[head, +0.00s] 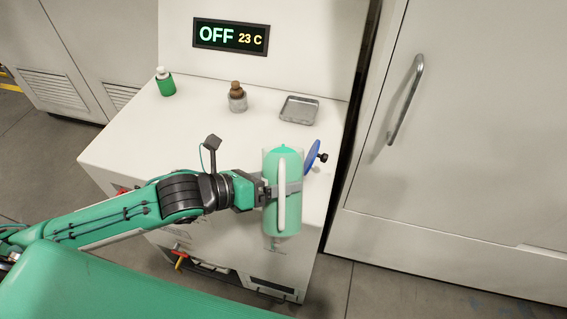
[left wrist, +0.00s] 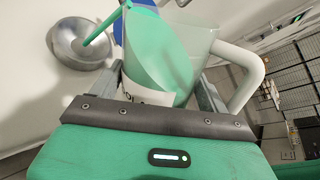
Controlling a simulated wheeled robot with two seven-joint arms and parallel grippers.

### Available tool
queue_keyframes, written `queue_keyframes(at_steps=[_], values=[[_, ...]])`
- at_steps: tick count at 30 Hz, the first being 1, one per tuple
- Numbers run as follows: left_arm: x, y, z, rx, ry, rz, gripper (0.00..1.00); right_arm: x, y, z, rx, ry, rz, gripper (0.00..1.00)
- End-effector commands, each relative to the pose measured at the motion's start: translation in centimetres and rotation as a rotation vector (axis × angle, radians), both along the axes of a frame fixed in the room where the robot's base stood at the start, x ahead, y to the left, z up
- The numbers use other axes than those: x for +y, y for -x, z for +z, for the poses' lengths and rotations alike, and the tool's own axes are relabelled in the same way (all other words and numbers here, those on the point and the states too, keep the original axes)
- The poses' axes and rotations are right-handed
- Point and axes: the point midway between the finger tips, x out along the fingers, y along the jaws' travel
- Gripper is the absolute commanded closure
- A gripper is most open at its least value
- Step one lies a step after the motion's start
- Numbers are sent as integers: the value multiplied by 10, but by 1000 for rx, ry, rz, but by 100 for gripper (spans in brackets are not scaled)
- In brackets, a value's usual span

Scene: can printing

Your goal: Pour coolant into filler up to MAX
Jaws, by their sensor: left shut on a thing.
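A clear jug (head: 268,222) of green coolant with a white handle is held by my left gripper (head: 268,192), above the front right of the white machine top. The jug (left wrist: 238,98) is tilted in the left wrist view, with the coolant (left wrist: 160,50) lying toward its mouth. A thin green stream (left wrist: 98,30) runs from it into a round metal filler (left wrist: 75,48). In the head view the jug hides the filler opening. A blue disc-shaped lid (head: 312,157) stands beside the jug. No MAX mark is readable. My right gripper is not in view.
A green bottle with a white cap (head: 166,83), a grey pot with a brown top (head: 237,98) and a metal tray (head: 299,109) stand farther back on the machine top. A display (head: 230,37) reads OFF 23 C. A cabinet (head: 470,130) stands at right.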

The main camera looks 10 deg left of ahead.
Motion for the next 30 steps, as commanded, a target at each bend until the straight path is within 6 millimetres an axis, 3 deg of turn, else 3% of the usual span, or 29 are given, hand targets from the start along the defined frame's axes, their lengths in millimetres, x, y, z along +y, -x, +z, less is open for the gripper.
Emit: queue_keyframes(at_steps=[30], values=[[0, -3, -9, 101, 28, 0, 78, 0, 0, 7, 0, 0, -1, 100]])
